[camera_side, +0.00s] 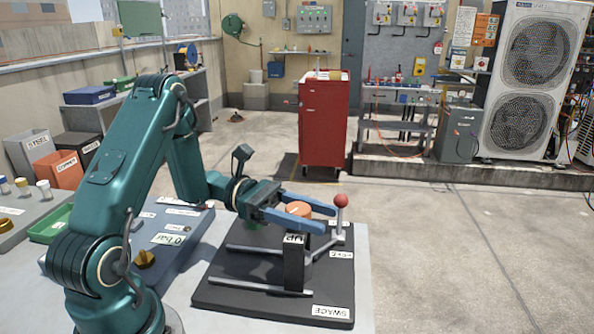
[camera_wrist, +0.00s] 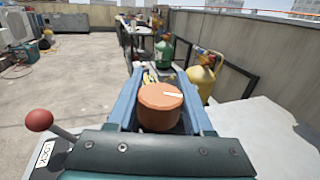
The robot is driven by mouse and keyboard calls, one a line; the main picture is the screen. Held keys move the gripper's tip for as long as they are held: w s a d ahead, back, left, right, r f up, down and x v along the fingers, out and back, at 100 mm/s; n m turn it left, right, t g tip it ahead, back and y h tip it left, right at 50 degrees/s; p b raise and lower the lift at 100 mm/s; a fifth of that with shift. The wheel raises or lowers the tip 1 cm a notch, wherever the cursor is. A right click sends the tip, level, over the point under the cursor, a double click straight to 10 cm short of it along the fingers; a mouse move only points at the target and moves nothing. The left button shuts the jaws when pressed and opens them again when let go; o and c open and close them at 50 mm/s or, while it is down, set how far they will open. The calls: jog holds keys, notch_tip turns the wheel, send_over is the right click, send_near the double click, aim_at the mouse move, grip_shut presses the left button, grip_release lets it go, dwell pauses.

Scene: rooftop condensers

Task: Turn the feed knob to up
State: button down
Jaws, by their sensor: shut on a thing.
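The feed knob, an orange round knob (camera_side: 298,209), sits on the black swage fixture (camera_side: 230,292). A dark post below it carries a white UP label (camera_side: 293,239). My gripper (camera_side: 321,217) reaches in from the left, its two blue fingers level and shut on the knob's sides. In the wrist view the knob (camera_wrist: 160,112) stands between the fingers (camera_wrist: 165,90). A white mark (camera_wrist: 173,96) on its top runs towards the right finger. The UP label does not show in the wrist view, so I cannot tell how the mark lines up with it.
A lever with a red ball (camera_side: 341,200) stands close beyond my fingertips; its ball (camera_wrist: 39,120) is at left in the wrist view. A blue unit with a brass knob (camera_side: 146,259) is to the left. A red cabinet (camera_side: 323,125) stands behind. The floor at right is clear.

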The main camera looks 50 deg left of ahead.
jog(key=shift+w+a+n+t+y, duration=0.1)
jog(key=shift+w+n+t+y, duration=0.1)
jog(key=shift+n+t+y, duration=0.7)
jog(key=shift+w+a+n+t+y, duration=0.15)
jog(key=shift+n+t+y, duration=0.45)
jog(key=shift+t, duration=0.6)
jog(key=shift+r, duration=0.1)
jog(key=shift+c, duration=1.5)
grip_release()
jog(key=shift+v, duration=2.6)
